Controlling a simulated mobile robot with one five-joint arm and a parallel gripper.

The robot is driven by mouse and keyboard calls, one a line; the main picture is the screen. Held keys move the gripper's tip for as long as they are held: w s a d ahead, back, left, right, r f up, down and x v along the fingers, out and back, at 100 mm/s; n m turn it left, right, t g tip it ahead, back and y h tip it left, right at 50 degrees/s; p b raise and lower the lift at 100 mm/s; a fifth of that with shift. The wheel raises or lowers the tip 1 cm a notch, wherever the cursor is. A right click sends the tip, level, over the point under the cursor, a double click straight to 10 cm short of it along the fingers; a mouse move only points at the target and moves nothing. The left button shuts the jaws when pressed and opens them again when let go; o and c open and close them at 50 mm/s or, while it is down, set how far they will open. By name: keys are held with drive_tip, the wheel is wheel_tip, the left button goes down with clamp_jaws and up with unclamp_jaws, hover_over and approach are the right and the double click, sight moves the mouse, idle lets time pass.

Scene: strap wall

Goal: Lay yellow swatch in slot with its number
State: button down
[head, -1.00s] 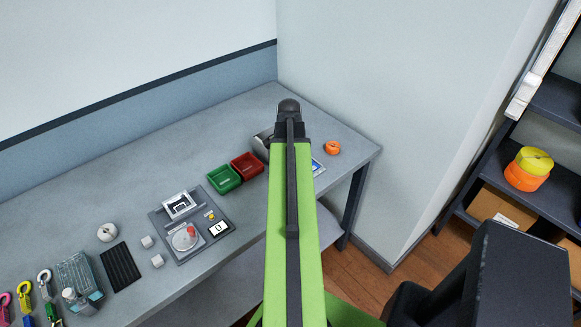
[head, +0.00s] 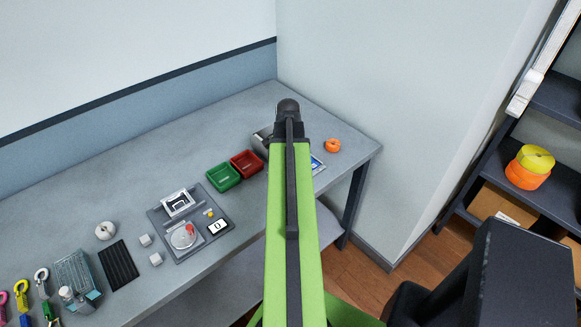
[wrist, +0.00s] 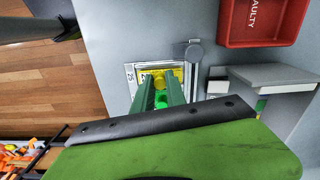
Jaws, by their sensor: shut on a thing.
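In the wrist view, the yellow swatch (wrist: 168,72) is at the tips of my gripper (wrist: 161,80). The green fingers are shut on it and cover much of it. It lies over or in a pale square frame (wrist: 133,88) on the bench, and I cannot tell whether it touches the bottom. Small dark digits, seemingly 25, show sideways on the frame's left border; a digit on the yellow is partly hidden. In the head view, my green arm hides the gripper and swatch.
A red bin (wrist: 262,18) lettered "AULTY" and a grey open box (wrist: 268,78) stand right of the frame. A round grey knob (wrist: 194,50) is close by.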

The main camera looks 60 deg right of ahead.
drive_tip(key=shift+f, duration=0.2)
drive_tip(key=c, duration=1.3)
unclamp_jaws()
drive_tip(key=shift+o, duration=0.6)
drive_tip(key=o, duration=0.3)
drive_tip(key=shift+w, duration=0.1)
drive_tip(key=shift+r, duration=0.1)
wheel_tip(320, 180, up, 6)
drive_tip(key=p, duration=0.6)
